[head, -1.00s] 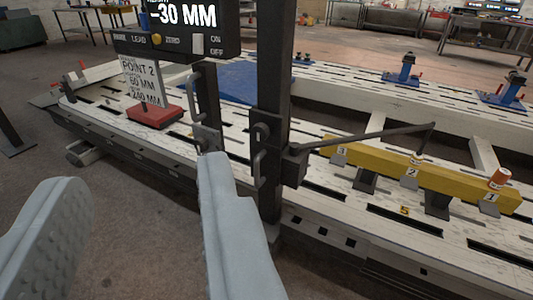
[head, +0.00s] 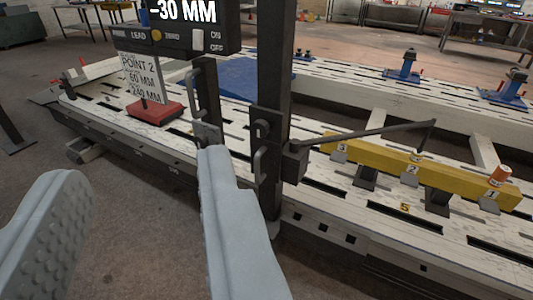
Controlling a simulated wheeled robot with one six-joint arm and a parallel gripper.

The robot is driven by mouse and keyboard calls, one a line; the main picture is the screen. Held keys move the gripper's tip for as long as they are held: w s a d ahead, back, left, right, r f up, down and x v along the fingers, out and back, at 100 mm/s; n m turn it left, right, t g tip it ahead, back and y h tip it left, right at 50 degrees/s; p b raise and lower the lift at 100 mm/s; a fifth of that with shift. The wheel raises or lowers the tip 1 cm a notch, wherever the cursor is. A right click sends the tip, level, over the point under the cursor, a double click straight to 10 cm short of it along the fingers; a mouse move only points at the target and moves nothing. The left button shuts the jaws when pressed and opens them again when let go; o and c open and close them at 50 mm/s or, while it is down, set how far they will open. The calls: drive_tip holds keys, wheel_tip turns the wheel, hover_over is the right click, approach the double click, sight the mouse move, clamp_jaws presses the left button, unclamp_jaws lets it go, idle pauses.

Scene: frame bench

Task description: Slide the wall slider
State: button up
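A black upright post (head: 274,60) stands at the bench's near edge. A dark sliding block with a looped handle (head: 258,165) sits on it, and a thin measuring arm (head: 365,134) reaches from the block to the right. A second dark handle (head: 195,90) hangs below the display box, left of the post. Which of these the task calls the wall slider I cannot tell. My gripper (head: 140,162) is open and empty, its fingers wide apart. Its right fingertip is close to the lower end of the second handle; contact is unclear.
The display box (head: 180,35) reads -30 MM. A "POINT 2" sign (head: 142,78) stands on a red base (head: 154,112). Blue clamps (head: 402,68) stand farther back. Bare floor lies at left.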

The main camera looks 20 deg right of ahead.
drive_tip(key=w+d+f+h, duration=0.15)
drive_tip(key=w+f, duration=0.45)
drive_tip(key=w, duration=0.6)
drive_tip(key=m+h, duration=0.2)
approach(257, 166)
drive_tip(key=w, duration=0.3)
drive_tip(key=w+d, duration=0.1)
drive_tip(key=w, duration=0.3)
drive_tip(key=w+d, duration=0.1)
drive_tip(key=w, duration=0.2)
drive_tip(key=shift+w+d+f, duration=0.1)
drive_tip(key=shift+w+f, duration=0.05)
drive_tip(key=shift+w, duration=0.15)
clamp_jaws()
